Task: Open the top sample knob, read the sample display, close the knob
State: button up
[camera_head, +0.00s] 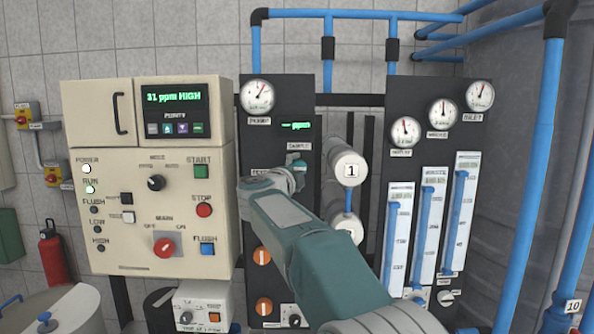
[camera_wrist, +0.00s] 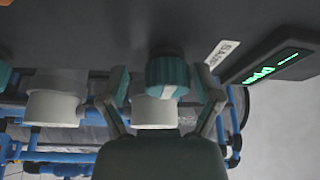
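The top sample knob is a teal cap with a white mark (camera_wrist: 167,76) on the dark panel in the wrist view. In the head view a small teal part under the SAMPLE label (camera_head: 298,146) appears to be this knob (camera_head: 297,161), partly hidden by my arm. My gripper (camera_wrist: 162,84) is open, with one finger on each side of the knob and gaps to both. In the head view its fingers are hidden or too small to make out. The sample display (camera_head: 295,126) shows green dashes and "ppm"; it also shows in the wrist view (camera_wrist: 262,73).
A cream control box (camera_head: 150,240) with a display reading "31 ppm HIGH" (camera_head: 174,98) stands left. Orange knobs (camera_head: 262,256) sit lower on the panel. White cylinders, one marked 1 (camera_head: 349,170), and flow meters (camera_head: 430,225) stand right of my arm.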

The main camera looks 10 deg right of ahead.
jog(key=shift+s+r, duration=0.1)
jog(key=shift+r, duration=0.1)
jog(key=v, duration=1.2)
jog(key=shift+f, duration=0.15)
jog(key=shift+a, duration=0.1)
